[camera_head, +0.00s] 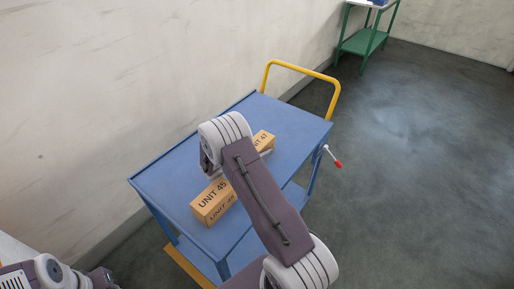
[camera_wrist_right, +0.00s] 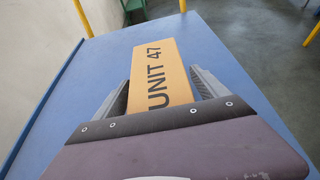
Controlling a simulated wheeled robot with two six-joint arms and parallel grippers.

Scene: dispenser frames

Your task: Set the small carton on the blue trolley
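The blue trolley (camera_head: 300,118) stands against the wall, with its top also filling much of the right wrist view (camera_wrist_right: 95,62). An orange carton marked UNIT 47 (camera_wrist_right: 158,75) is over the trolley top, partly hidden by my arm in the head view (camera_head: 264,139). My right gripper (camera_wrist_right: 162,85) has one finger along each side of this carton, close against it, and looks shut on it. Whether the carton's underside touches the top is hidden. Another orange carton, marked UNIT 45 (camera_head: 212,203), sits nearer on the trolley top. My left gripper is out of view; only part of that arm shows.
The trolley's yellow handle (camera_head: 303,70) rises at the far end. A red-tipped lever (camera_head: 337,163) sticks out at its right side. A green stand (camera_head: 362,42) is at the back. The floor (camera_head: 430,140) to the right is clear.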

